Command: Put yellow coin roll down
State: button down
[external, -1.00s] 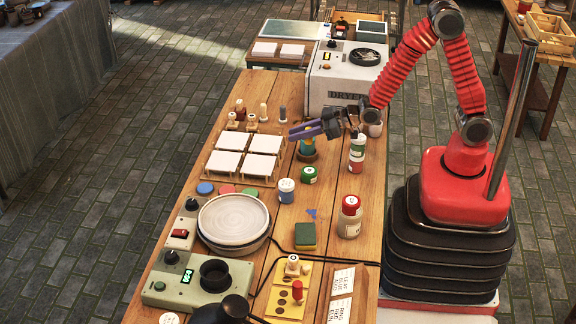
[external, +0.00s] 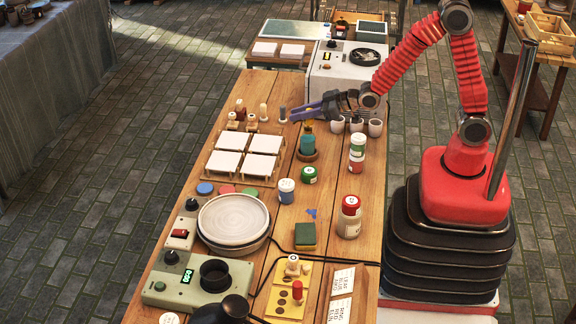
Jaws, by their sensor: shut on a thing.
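My gripper (external: 306,111) reaches in from the right over the far part of the wooden table, its purple fingers pointing left. It is shut on the yellow coin roll (external: 308,126), of which only a small yellow part shows below the fingers. The rest of the roll is hidden by the jaws. The roll is just above a teal cylinder (external: 307,144) in a round brown base; whether they touch is hard to tell.
White tiles on a rack (external: 228,161) lie to the left. Small stamps (external: 263,112) stand behind, white cups (external: 356,125) to the right. The dryer (external: 343,72) is at the back.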

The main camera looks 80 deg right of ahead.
jog(key=shift+r, duration=2.3)
send_over(254, 124)
jog(key=s, duration=0.4)
notch_tip(254, 124, down, 12)
jog(key=shift+w, duration=0.2)
jog(key=shift+d, duration=0.1)
jog(key=shift+f, duration=3.15)
jog(key=shift+f, duration=0.1)
notch_tip(254, 124, down, 3)
jog(key=shift+f, duration=0.3)
